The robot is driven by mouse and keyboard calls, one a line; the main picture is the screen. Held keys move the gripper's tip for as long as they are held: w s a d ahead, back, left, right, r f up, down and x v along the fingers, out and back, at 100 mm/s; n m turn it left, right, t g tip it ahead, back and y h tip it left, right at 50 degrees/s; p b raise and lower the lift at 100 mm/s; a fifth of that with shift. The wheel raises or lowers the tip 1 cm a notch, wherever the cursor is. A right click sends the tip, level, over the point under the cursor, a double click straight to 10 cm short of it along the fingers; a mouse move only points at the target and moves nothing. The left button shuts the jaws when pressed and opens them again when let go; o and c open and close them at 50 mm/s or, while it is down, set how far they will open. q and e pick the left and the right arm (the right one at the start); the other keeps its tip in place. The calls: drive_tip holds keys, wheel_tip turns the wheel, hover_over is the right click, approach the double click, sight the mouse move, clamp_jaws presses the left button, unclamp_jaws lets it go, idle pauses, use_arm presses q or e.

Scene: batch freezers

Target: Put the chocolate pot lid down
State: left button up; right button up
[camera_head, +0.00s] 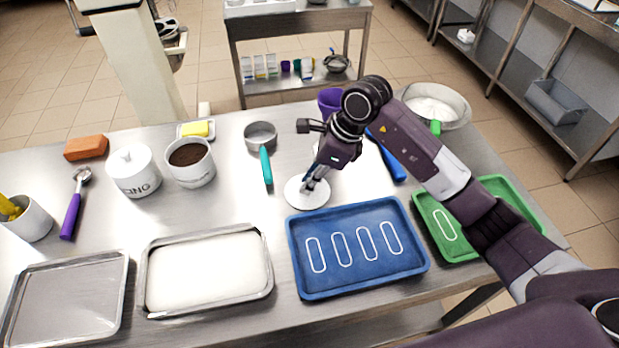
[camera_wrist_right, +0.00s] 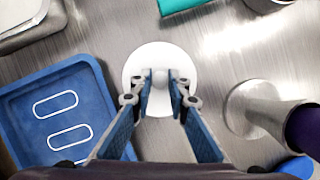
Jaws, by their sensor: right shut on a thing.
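The chocolate pot lid is a round white disc (camera_head: 305,200) with a small knob, near the middle of the steel table behind the blue tray. My right gripper (camera_head: 312,184) is above it with its fingers shut on the knob. The right wrist view shows the lid (camera_wrist_right: 150,112) flat below the fingers, with the knob between the fingertips (camera_wrist_right: 160,79). The lid is at or very close to the table top; I cannot tell whether it touches. The open white pot with dark brown contents (camera_head: 190,162) stands to the left. My left gripper is not in view.
A blue tray (camera_head: 360,285) lies just in front of the lid, and a green tray (camera_head: 470,250) to its right. A teal-handled pan (camera_head: 266,165) is to the left. Bare table lies between pan and white-filled tray (camera_head: 205,309).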

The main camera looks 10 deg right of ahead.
drive_tip(key=shift+f, duration=0.1)
drive_tip(key=o, duration=0.8)
drive_tip(key=shift+r, duration=0.25)
drive_tip(key=b+v, duration=0.2)
drive_tip(key=v, duration=1)
drive_tip(key=shift+d+f, duration=0.1)
